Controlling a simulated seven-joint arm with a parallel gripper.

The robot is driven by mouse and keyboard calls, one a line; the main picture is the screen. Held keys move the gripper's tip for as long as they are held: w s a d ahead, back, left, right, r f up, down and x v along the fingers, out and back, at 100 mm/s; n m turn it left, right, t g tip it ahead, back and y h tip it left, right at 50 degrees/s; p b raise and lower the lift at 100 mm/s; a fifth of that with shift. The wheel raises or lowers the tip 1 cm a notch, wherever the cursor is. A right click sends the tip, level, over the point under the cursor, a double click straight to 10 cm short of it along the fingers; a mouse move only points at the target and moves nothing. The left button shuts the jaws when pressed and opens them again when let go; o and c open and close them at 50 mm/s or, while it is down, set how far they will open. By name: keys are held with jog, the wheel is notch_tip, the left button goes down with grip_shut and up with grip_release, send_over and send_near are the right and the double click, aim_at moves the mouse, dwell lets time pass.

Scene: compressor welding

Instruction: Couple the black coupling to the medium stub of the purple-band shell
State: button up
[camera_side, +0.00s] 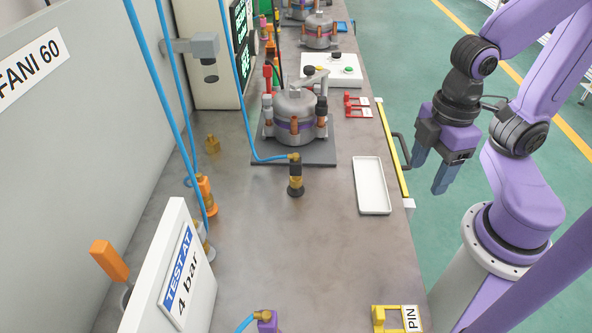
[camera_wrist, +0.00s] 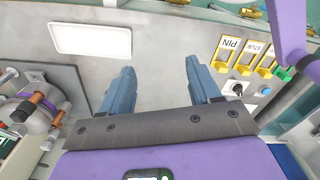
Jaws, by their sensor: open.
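The black coupling (camera_side: 296,178) stands upright on the bench in the side view, with a brass fitting on top and a blue hose joined to it. The purple-band shell (camera_side: 292,128) sits on a dark plate behind it, with several copper-coloured stubs around its side. Which stub is the medium one I cannot tell for sure. The shell also shows in part at the left of the wrist view (camera_wrist: 38,112). My gripper (camera_side: 430,172) is open and empty, right of the bench edge and apart from the coupling. Its two blue fingers stand wide apart in the wrist view (camera_wrist: 160,85).
An empty white tray (camera_side: 372,185) lies right of the coupling. A yellow PIN stand (camera_side: 392,318) is at the front right. A test sign (camera_side: 180,270) rises front left. A handle (camera_side: 401,150) projects from the bench edge.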

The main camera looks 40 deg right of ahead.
jog(key=shift+o, duration=0.4)
jog(key=m, duration=2.8)
send_near(296, 155)
notch_tip(296, 155, down, 13)
jog(key=shift+w+a, duration=0.1)
jog(key=shift+w, duration=0.1)
grip_shut()
jog(key=shift+r, duration=0.4)
jog(key=shift+r, duration=1.95)
